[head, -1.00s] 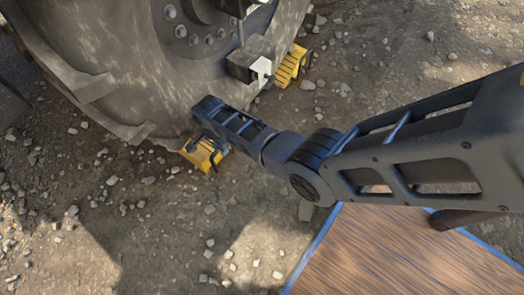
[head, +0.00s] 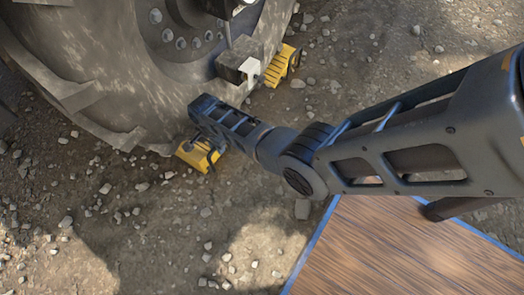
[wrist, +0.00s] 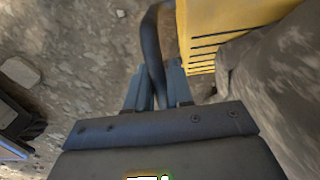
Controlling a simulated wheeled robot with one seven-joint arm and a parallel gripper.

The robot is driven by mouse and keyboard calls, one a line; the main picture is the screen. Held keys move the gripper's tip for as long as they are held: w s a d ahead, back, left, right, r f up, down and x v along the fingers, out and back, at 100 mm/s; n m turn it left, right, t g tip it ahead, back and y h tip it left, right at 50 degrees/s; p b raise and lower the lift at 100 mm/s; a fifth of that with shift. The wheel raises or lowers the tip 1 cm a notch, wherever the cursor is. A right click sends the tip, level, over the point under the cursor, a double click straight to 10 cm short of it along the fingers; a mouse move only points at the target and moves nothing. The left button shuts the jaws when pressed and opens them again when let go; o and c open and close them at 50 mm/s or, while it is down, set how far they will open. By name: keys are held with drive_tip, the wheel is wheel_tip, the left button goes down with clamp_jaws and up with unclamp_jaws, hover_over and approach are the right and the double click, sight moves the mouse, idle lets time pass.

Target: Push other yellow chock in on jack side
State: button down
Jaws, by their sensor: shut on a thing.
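The near yellow chock (head: 197,155) sits on the ground at the foot of the big muddy tyre (head: 115,75). In the wrist view the chock (wrist: 225,28) fills the top right, with its slotted side close against the tyre (wrist: 280,75); whether they touch is unclear. My gripper (wrist: 157,88) is shut on the chock's black bar handle (wrist: 152,45). In the head view my gripper (head: 210,148) is partly hidden by its own wrist. The other yellow chock (head: 282,65) stands on the far side of the tyre, apart from my arm.
A grey block with a pale face (head: 238,68) stands beside the wheel hub, between the two chocks. A wooden board with blue edges (head: 390,250) lies at the lower right, under my arm. Stony ground (head: 150,225) in front is open.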

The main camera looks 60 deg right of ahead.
drive_tip(key=c, duration=0.6)
unclamp_jaws()
wheel_tip(320, 180, up, 10)
drive_tip(key=p, duration=1)
drive_tip(key=shift+s+r, duration=0.15)
idle(0.6)
